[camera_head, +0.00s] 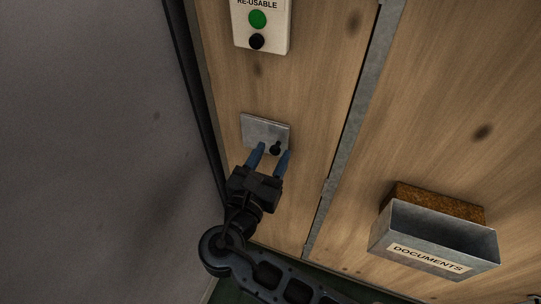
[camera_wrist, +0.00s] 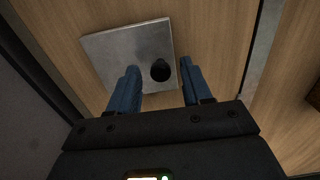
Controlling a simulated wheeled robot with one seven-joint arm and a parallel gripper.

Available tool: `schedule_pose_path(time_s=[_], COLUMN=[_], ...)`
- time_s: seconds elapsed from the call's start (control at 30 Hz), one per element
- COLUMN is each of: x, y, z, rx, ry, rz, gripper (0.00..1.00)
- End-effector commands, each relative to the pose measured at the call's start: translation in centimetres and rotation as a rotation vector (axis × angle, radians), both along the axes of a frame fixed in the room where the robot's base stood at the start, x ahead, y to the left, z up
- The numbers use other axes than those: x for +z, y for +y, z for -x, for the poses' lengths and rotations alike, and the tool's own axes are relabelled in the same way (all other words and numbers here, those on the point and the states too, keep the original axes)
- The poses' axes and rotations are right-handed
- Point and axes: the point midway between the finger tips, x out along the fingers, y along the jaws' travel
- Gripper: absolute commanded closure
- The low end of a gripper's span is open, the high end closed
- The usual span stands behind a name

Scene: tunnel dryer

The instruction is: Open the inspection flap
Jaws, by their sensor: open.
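The inspection flap looks to be the small grey metal plate (camera_head: 258,129) on the wooden panel, lying flat against it in the head view. A black knob (camera_head: 275,149) sits near its lower right corner. My gripper (camera_head: 270,154) is open, with its two blue fingers pointing at the plate's lower part. Whether the fingers touch the plate cannot be told.
A control plate with a green button (camera_head: 257,19) and a black one is above. A metal strip (camera_head: 346,150) runs down the panel to the right. A grey documents box (camera_head: 436,235) sticks out at the lower right. A plain grey wall (camera_head: 90,140) is at the left.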

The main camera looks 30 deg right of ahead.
Motion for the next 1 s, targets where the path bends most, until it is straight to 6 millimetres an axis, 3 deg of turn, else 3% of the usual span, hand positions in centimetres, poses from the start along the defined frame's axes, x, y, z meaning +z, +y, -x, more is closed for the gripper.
schedule_pose_path(time_s=[0.23,0.73,1.0], x=[-0.02,-0.03,-0.03], y=[-0.03,-0.02,-0.02], z=[-0.04,-0.01,-0.01], rx=[0.001,0.001,0.001], ry=[0.000,0.001,0.001], rz=[0.000,-0.001,-0.001], gripper=[0.53,1.00,1.00])
